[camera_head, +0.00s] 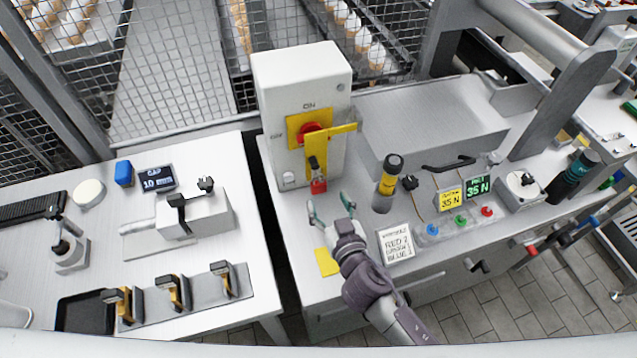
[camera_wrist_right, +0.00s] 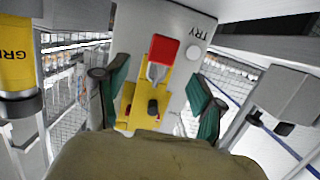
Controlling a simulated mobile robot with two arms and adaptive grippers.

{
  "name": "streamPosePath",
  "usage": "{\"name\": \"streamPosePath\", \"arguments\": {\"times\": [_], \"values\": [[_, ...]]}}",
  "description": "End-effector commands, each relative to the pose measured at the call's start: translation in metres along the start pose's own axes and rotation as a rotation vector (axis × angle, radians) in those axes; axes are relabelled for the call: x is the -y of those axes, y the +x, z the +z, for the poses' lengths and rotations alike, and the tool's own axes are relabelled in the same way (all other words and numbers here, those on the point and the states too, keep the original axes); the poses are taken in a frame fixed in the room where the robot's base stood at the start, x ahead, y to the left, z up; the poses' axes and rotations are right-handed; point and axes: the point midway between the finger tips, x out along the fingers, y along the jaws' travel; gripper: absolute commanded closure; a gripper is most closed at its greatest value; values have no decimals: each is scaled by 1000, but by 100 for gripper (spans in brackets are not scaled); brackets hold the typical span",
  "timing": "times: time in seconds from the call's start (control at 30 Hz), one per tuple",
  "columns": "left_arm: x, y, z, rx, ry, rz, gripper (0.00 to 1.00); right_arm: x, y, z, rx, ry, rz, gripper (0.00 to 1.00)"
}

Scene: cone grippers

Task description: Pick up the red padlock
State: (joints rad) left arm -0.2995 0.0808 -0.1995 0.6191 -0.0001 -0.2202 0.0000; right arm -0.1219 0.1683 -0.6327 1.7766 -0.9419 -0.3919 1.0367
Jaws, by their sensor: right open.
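The red padlock (camera_head: 319,186) hangs low on the front of a white switch box (camera_head: 300,80), beneath a yellow lever plate (camera_head: 318,150). In the right wrist view the padlock (camera_wrist_right: 164,49) shows its red face, with a grey shackle running into the yellow plate (camera_wrist_right: 140,107). My right gripper (camera_head: 330,206) is open and empty, in front of and just below the padlock. Its green-padded fingers (camera_wrist_right: 158,92) stand apart on either side of the padlock's line in the wrist view. No contact with the padlock is visible. My left gripper is not in view.
A note card (camera_head: 396,243) and a yellow pad (camera_head: 327,262) lie near my right wrist. A gap separates this bench from the left table (camera_head: 90,240). Wire mesh stands behind.

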Motion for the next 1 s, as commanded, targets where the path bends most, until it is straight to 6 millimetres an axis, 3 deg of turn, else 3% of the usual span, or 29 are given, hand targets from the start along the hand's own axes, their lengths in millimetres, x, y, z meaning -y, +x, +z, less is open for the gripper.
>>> {"name": "streamPosePath", "arguments": {"times": [0.33,0.63,1.0], "values": [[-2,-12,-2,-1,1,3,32,2,46,0,0,-2,0,31],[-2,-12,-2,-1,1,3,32,2,51,2,1,0,0,31],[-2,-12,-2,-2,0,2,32,2,51,2,1,0,0,91]]}}
